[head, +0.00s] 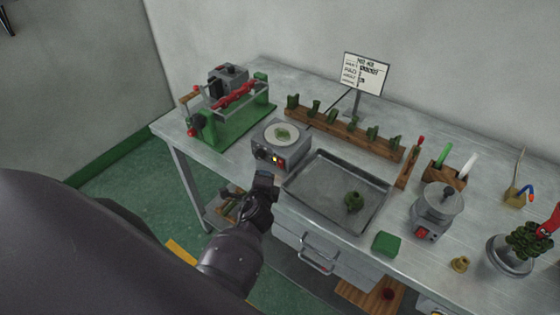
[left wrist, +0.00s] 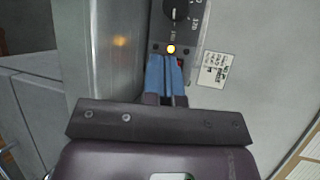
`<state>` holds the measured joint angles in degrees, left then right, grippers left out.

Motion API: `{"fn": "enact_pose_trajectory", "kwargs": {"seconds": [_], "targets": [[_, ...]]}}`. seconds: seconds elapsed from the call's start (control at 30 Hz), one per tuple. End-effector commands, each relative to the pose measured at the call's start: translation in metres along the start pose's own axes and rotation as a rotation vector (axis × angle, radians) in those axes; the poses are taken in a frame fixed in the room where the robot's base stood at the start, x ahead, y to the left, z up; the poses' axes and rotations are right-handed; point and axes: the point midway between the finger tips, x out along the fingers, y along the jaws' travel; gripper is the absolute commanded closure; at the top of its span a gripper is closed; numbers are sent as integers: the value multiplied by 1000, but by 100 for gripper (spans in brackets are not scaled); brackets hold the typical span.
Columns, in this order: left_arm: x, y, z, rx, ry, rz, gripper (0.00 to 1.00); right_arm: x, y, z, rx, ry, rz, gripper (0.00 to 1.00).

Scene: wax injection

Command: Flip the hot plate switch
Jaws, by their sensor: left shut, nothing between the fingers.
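The hot plate (head: 281,143) is a grey box with a round pale top that holds a small green piece, on the bench. Its front panel has a dial (left wrist: 175,13) and a glowing yellow lamp (left wrist: 171,48). A bit of red, likely the switch (left wrist: 181,62), shows beside my fingertips in the left wrist view and is mostly hidden. My left gripper (head: 267,176) is shut and empty, just in front of the panel. Its blue fingers (left wrist: 167,60) lie together against or very near the panel below the lamp; contact cannot be told. My right gripper is out of view.
A green-based machine (head: 232,125) stands left of the hot plate. A metal tray (head: 310,205) lies to its right, with a wooden rack (head: 345,131) behind. A small grey device (head: 437,210) with a red switch stands farther right. Drawers (head: 318,262) are below the bench edge.

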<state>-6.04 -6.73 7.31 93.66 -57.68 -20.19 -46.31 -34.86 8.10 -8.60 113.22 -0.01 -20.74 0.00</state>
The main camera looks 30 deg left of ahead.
Motion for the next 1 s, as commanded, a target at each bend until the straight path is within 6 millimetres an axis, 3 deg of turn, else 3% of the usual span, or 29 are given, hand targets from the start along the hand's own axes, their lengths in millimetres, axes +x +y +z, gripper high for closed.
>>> {"fn": "enact_pose_trajectory", "kwargs": {"seconds": [0.3,1.0], "targets": [[-16,9,8,0,1,0,100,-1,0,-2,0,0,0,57],[-17,10,9,-55,1,2,100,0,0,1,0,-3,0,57]]}}
